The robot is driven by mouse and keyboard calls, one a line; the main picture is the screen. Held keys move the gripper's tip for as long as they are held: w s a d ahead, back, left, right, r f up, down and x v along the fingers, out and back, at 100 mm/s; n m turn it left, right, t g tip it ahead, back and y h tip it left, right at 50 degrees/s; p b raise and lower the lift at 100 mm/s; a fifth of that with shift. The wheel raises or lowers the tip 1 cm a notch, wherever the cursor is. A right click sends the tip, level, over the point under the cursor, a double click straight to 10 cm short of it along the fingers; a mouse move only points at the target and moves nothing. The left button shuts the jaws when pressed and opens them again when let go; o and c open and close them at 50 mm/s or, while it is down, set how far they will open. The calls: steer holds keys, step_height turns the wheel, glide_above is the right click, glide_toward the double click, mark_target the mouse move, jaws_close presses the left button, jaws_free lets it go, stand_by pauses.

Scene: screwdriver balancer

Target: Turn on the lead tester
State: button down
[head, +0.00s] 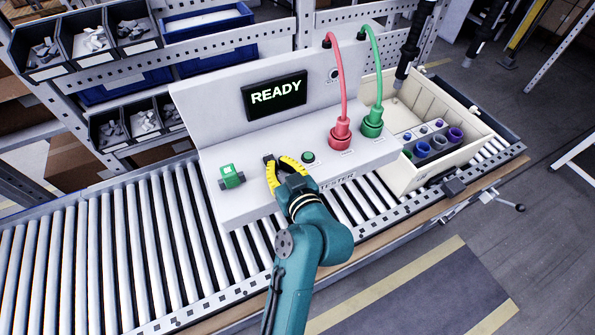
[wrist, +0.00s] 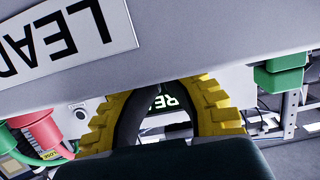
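The lead tester (head: 240,145) is a light grey console with a dark screen (head: 275,95) that reads READY in lit letters. A green switch block (head: 231,177) is at the left of its deck; a green block also shows in the wrist view (wrist: 280,72). A round green button (head: 308,157) with a dark surround is on the deck, just right of my gripper (head: 274,159). My gripper's yellow-backed fingers reach over the deck between switch and button. In the wrist view the fingers (wrist: 172,90) curve toward each other with a gap; the console's front edge hides the tips.
A red plug (head: 341,133) and a green plug (head: 372,122) with cables stand on the deck's right. A cream box (head: 405,182) with coloured cylinders is right of the tester. The roller conveyor (head: 110,255) is clear on the left. Parts bins (head: 92,45) hang behind.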

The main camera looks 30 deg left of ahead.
steer(key=shift+a+r, duration=0.1)
steer(key=shift+r, duration=0.15)
steer(key=r+p, duration=0.2)
steer(key=r, duration=0.1)
steer(key=r+p, duration=0.1)
steer(key=shift+s+d+r, duration=0.15)
steer(key=shift+d+r, duration=0.05)
steer(key=shift+d, duration=0.05)
steer(key=f+b+v, duration=0.1)
steer(key=f+v, duration=0.1)
steer(key=v, duration=0.7)
steer(key=shift+s+d+r, duration=0.3)
steer(key=shift+s+d, duration=0.05)
steer(key=shift+d, duration=0.15)
steer(key=shift+r, duration=0.1)
